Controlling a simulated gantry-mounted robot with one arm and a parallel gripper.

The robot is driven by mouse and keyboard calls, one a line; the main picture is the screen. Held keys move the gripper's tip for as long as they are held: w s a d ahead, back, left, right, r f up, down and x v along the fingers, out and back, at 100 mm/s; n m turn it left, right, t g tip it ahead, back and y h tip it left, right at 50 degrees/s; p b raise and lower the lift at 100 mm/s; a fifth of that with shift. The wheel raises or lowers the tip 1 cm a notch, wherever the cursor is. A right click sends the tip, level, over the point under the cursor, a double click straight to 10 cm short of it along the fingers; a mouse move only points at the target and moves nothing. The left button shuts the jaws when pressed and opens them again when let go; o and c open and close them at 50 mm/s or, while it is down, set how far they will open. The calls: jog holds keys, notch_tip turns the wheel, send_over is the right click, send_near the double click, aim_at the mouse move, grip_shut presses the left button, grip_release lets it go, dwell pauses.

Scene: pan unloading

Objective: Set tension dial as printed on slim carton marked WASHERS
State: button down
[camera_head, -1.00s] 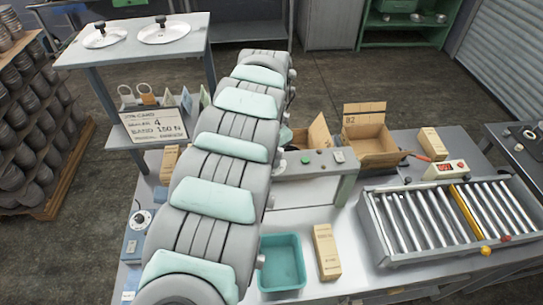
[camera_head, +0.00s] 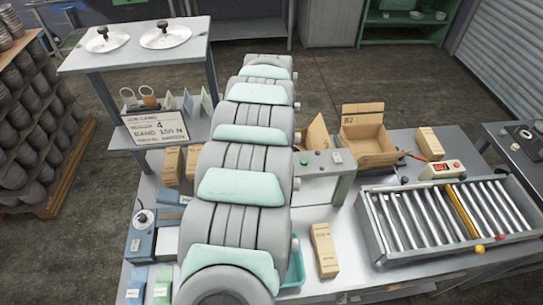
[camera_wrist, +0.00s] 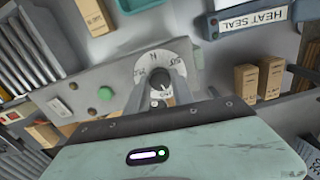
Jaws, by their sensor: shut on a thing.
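The tension dial (camera_wrist: 153,66) is a pale round plate with printed marks, one an N, on a grey panel in the wrist view. My gripper (camera_wrist: 161,88) is shut on its dark knob; I cannot tell which mark the knob points at. In the head view my arm hides gripper and dial. A slim tan carton (camera_head: 325,250) lies on the table, also in the wrist view (camera_wrist: 92,17). Tan cartons (camera_wrist: 245,82) (camera_wrist: 270,78) stand on the panel's other side. I cannot read WASHERS on any carton.
The panel has a green button (camera_wrist: 105,94). A teal bin (camera_head: 296,265) is mostly behind my arm. A blue unit (camera_wrist: 250,20) reads HEAT SEAL. A job card (camera_head: 156,128) shows BAND 150 N. A roller conveyor (camera_head: 372,232) and open box (camera_head: 366,140) stand right.

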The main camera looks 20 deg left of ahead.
jog(key=shift+d+n, duration=0.2)
jog(key=shift+n, duration=0.6)
jog(key=shift+a+n, duration=0.15)
jog(key=shift+n, duration=0.65)
jog(key=shift+n+b, duration=0.6)
jog(key=shift+n, duration=2.3)
jog(key=c, duration=1.1)
grip_release()
